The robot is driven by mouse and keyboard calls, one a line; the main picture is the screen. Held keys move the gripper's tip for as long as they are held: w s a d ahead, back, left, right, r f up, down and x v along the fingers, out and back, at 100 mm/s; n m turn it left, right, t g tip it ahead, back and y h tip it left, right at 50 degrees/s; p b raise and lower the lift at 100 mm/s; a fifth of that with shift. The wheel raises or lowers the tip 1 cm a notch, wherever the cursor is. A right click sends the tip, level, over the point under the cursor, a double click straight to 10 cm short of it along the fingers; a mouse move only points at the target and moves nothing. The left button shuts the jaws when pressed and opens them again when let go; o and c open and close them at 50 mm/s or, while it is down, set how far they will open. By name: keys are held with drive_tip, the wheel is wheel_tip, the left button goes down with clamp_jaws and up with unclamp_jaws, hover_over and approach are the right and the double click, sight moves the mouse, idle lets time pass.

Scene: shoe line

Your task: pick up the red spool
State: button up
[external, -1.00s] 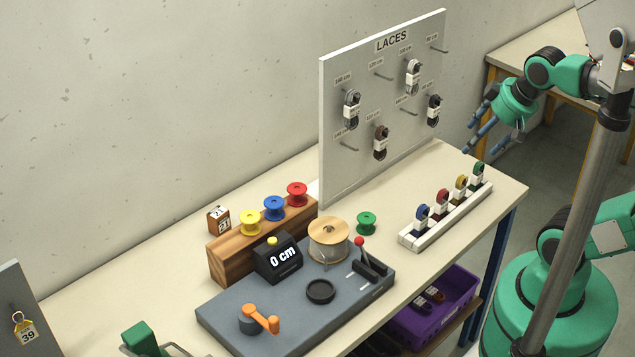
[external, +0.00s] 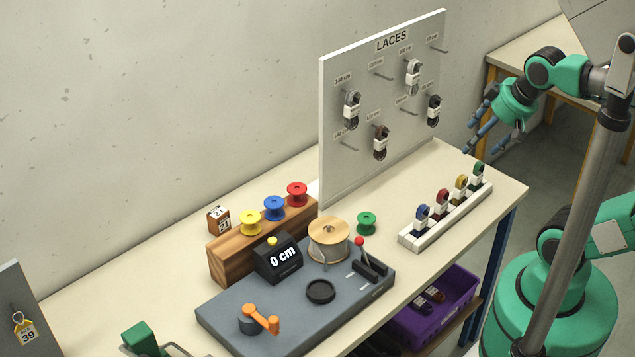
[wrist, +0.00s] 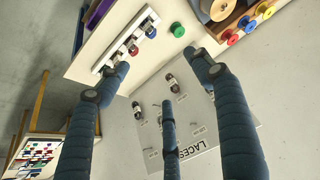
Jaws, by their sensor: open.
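The red spool (external: 297,193) stands on the right end of the wooden block, next to the blue spool (external: 274,208) and the yellow spool (external: 250,222). In the wrist view the red spool (wrist: 232,39) shows at the upper right, beside the blue one. My gripper (external: 490,130) is open and empty, past the table's right end beside the laces board, well away from the red spool. In the wrist view its blue fingers (wrist: 150,85) are spread apart with nothing between them.
The upright laces board (external: 385,55) stands between my gripper and the spool block. A green spool (external: 367,222) stands on the table (external: 420,182) near the white rack (external: 447,217). The grey winding base (external: 225,318) lies before the wooden block (external: 230,257). A purple crate (external: 452,305) sits below.

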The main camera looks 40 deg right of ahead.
drive_tip(key=c, duration=0.3)
drive_tip(key=w+a+r+n+g+p, duration=0.1)
drive_tip(key=w+a+p, duration=0.25)
drive_tip(key=w, duration=0.85)
drive_tip(key=w+a+r+g+p, duration=0.1)
drive_tip(key=w+a+r+p, duration=0.3)
drive_tip(key=w, duration=0.7)
drive_tip(key=w+a+f+g+p, duration=0.1)
drive_tip(key=w+a+f+p, duration=0.1)
drive_tip(key=w+a+f, duration=0.5)
drive_tip(key=w+a+f+n+g+p, duration=0.1)
drive_tip(key=w+a+f+p, duration=0.2)
drive_tip(key=w+a+f, duration=0.4)
drive_tip(key=w+f, duration=0.3)
drive_tip(key=f, duration=0.1)
drive_tip(key=shift+w+f+p, duration=0.15)
drive_tip(key=shift+f+p, duration=0.05)
drive_tip(key=shift+p, duration=0.1)
drive_tip(key=shift+f, duration=0.1)
